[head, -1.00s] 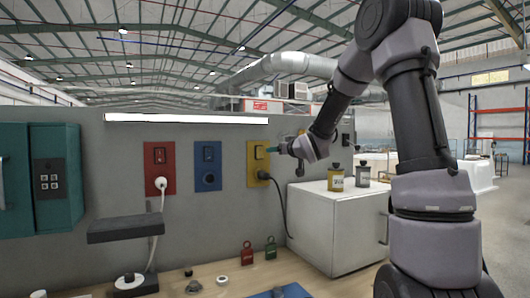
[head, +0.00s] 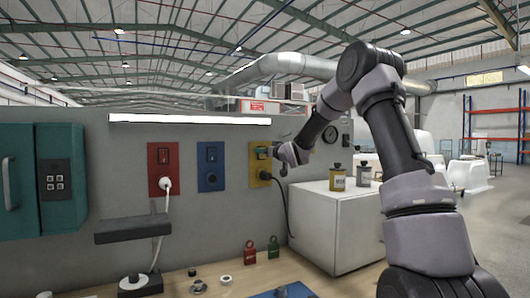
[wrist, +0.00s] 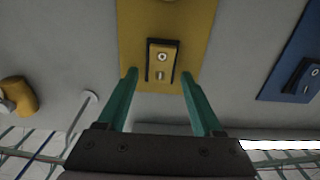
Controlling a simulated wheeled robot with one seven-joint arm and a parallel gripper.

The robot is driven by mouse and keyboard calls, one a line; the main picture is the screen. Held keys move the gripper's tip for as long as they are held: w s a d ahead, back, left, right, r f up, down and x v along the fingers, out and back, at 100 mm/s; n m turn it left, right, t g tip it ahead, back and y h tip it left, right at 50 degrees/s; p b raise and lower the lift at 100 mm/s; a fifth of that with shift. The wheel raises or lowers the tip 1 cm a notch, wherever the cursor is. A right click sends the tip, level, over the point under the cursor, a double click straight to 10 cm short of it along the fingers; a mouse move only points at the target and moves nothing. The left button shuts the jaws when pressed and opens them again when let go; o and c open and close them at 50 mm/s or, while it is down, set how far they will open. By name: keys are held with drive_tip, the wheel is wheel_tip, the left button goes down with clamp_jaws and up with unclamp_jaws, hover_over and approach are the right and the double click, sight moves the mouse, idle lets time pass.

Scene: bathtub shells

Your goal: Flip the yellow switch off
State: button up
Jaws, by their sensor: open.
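The yellow switch plate (head: 256,178) is on the grey wall, right of the blue and red ones. My gripper (head: 270,152) is in front of its upper part and partly hides the switch there. In the wrist view, the yellow rocker switch (wrist: 162,62) sits in a dark frame on the yellow plate (wrist: 190,22). My gripper (wrist: 158,76) is open, with one teal finger on each side of the switch. Both fingers look apart from the rocker. Whether the tips touch the plate I cannot tell.
A black plug and cable (head: 265,175) are low on the yellow plate. The blue switch plate (head: 210,168) and red plate (head: 162,170) are to the left. A white cabinet (head: 335,225) carrying two bottles stands below right. A light bar (head: 190,119) runs above.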

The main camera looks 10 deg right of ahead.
drive_tip(key=shift+w, duration=0.1)
clamp_jaws()
drive_tip(key=shift+f+t+y, duration=0.3)
drive_tip(key=shift+f+t, duration=0.05)
drive_tip(key=shift+t, duration=0.45)
drive_tip(key=shift+f+t, duration=0.1)
drive_tip(key=shift+t, duration=0.7)
unclamp_jaws()
